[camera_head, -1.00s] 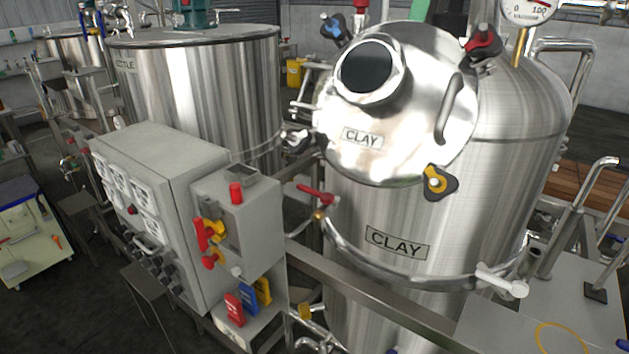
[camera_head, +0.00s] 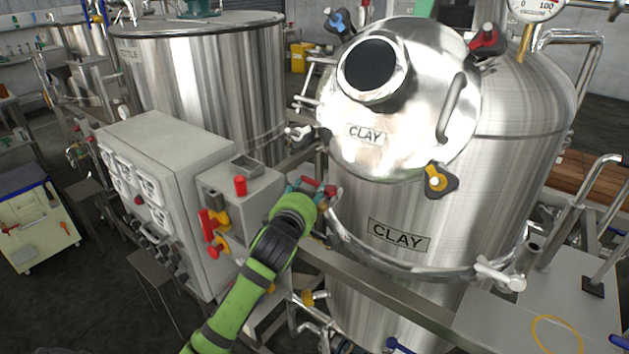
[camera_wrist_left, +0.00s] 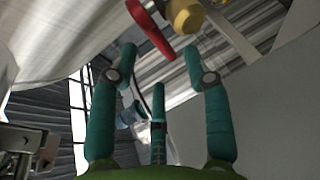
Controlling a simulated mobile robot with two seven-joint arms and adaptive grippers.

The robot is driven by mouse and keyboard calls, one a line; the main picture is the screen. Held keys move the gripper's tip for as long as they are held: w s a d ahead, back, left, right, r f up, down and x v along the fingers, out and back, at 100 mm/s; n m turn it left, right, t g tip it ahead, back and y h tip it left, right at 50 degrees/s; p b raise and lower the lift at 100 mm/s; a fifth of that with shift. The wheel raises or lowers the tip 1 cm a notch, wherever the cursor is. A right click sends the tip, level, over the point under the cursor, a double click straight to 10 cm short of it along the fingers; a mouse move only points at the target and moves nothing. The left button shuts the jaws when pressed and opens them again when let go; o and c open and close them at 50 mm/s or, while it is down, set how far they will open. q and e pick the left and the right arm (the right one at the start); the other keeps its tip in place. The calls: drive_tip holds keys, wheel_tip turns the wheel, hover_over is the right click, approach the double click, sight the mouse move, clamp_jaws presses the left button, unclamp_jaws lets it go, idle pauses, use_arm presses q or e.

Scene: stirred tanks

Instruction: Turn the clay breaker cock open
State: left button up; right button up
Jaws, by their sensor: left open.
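The clay tank (camera_head: 470,180) has CLAY labels on its lid and side. On its left side is a small cock with a red lever handle (camera_head: 320,187), partly covered by my left gripper. In the left wrist view the red handle (camera_wrist_left: 150,27) lies beside a yellow knob-like part (camera_wrist_left: 185,14), at the top of the picture. My left gripper (camera_wrist_left: 160,58) is open, its teal fingers spread just short of the handle, with nothing between them. In the head view the left gripper (camera_head: 306,187) is at the cock, mostly hidden behind its own wrist. My right gripper is not in view.
A grey control box (camera_head: 165,175) with red and yellow switches stands close left of my arm. The kettle tank (camera_head: 210,85) stands behind.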

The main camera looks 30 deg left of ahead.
sight(313, 182)
use_arm(q)
drive_tip(key=x, duration=0.2)
drive_tip(key=p+x, duration=0.2)
drive_tip(key=x, duration=0.1)
drive_tip(key=shift+w+a+r, duration=0.15)
drive_tip(key=shift+w+r, duration=0.1)
drive_tip(key=shift+w, duration=0.05)
drive_tip(key=shift+w+a+f+p, duration=0.2)
drive_tip(key=shift+w+p, duration=0.2)
drive_tip(key=shift+w, duration=0.25)
clamp_jaws()
